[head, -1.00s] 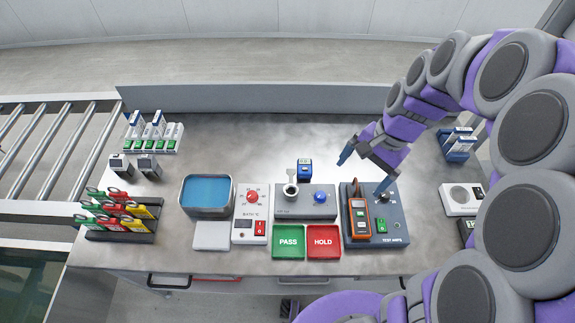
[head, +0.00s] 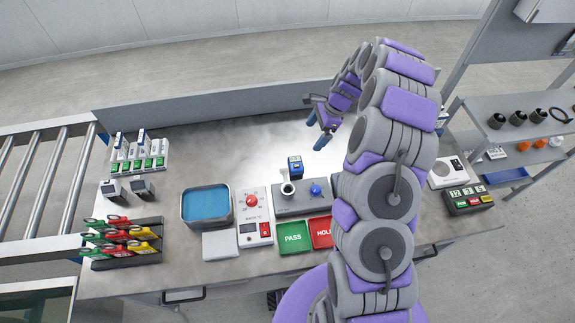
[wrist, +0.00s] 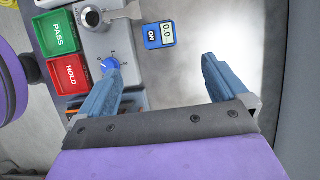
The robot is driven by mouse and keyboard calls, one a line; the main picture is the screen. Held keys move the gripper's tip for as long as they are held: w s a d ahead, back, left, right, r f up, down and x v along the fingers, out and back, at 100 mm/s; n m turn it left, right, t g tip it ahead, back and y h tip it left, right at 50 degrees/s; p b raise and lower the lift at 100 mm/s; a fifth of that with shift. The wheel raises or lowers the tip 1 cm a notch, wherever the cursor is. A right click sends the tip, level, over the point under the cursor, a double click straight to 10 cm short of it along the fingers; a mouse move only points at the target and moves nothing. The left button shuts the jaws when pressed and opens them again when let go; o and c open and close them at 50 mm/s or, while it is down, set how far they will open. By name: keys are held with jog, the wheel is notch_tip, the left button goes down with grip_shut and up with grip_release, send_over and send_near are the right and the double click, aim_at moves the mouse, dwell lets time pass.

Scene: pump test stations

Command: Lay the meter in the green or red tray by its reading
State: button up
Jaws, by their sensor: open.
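A small blue meter (head: 295,167) stands behind the grey station with the blue knob. The wrist view shows its display (wrist: 167,31), which seems to read 0.0, and an ON label. The green PASS tray (head: 294,236) and red HOLD tray (head: 321,232) sit side by side at the bench front; both look empty in the wrist view (wrist: 60,35). My gripper (head: 317,130) is open and empty above the bench, behind and right of the blue meter. An orange bit (wrist: 136,102) shows past my left finger; the TEST AMPS station is hidden behind my arm in the head view.
The grey station (head: 300,204) has a metal cup and blue knob (head: 315,189). Left of it are a red-dial box (head: 253,216) and a blue-filled basin (head: 207,205). A rack of coloured clips (head: 125,243) is far left. The bench's back middle is clear.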

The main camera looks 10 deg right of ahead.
jog(key=b, duration=0.2)
send_over(296, 163)
jog(key=d, duration=0.1)
notch_tip(296, 163, down, 11)
jog(key=shift+w+d+f, duration=0.1)
jog(key=shift+w, duration=0.05)
jog(key=shift+d+b+x, duration=0.2)
jog(key=shift+x, duration=1.1)
jog(key=shift+d+b+x, duration=0.15)
jog(key=shift+d+x, duration=0.1)
jog(key=shift+x, duration=1.1)
jog(key=shift+a+f, duration=0.1)
jog(key=shift+f, duration=0.25)
jog(key=shift+c, duration=0.5)
